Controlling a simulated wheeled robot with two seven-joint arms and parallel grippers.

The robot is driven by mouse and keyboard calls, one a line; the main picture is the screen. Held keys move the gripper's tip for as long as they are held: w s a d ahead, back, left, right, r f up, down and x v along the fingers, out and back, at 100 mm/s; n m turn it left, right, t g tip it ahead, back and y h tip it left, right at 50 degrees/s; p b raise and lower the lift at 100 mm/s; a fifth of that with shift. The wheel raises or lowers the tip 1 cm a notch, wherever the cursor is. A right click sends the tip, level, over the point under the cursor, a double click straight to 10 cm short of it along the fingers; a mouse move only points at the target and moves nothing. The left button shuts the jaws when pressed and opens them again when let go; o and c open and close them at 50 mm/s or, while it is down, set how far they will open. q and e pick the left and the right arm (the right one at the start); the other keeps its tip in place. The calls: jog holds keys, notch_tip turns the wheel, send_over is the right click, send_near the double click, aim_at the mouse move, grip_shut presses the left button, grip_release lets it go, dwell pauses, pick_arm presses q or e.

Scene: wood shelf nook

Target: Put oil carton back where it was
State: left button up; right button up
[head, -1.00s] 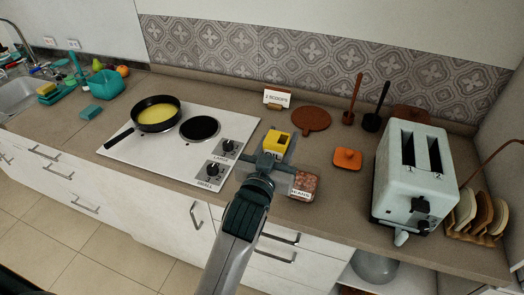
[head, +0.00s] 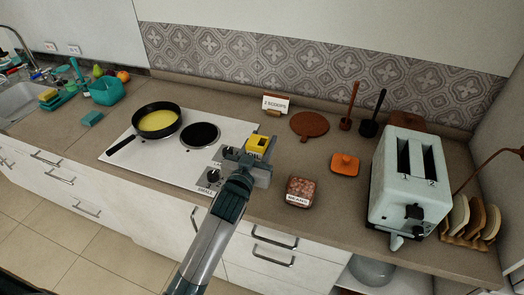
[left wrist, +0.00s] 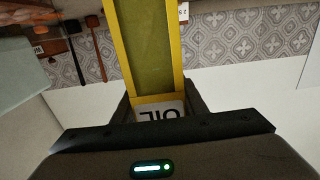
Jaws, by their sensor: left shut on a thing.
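The oil carton (head: 258,143) is yellow with a dark label area. My left gripper (head: 250,160) is shut on it, at the right edge of the white stove. In the left wrist view the carton (left wrist: 148,50) stands between the fingers, with its "OIL" label partly hidden low down. The gripper and arm hide the carton's lower part in the head view, so I cannot tell whether it touches the counter. My right gripper is not in view.
A pan (head: 157,121) with yellow liquid sits on the stove (head: 150,148). A beans container (head: 300,191), an orange lidded dish (head: 345,164), a round brown board (head: 309,124), a "2 scoops" sign (head: 276,104) and a toaster (head: 409,190) stand to the right. Counter between beans and sign is clear.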

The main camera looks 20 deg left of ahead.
pick_arm(q)
notch_tip(320, 180, down, 4)
jog(key=shift+r+p, duration=0.1)
jog(key=shift+p, duration=0.5)
jog(key=o, duration=1.3)
jog(key=shift+c, duration=0.2)
jog(key=shift+s, duration=0.1)
jog(key=s+b, duration=0.3)
jog(key=s, duration=0.9)
jog(key=shift+a+b, duration=0.2)
jog(key=shift+b, duration=0.1)
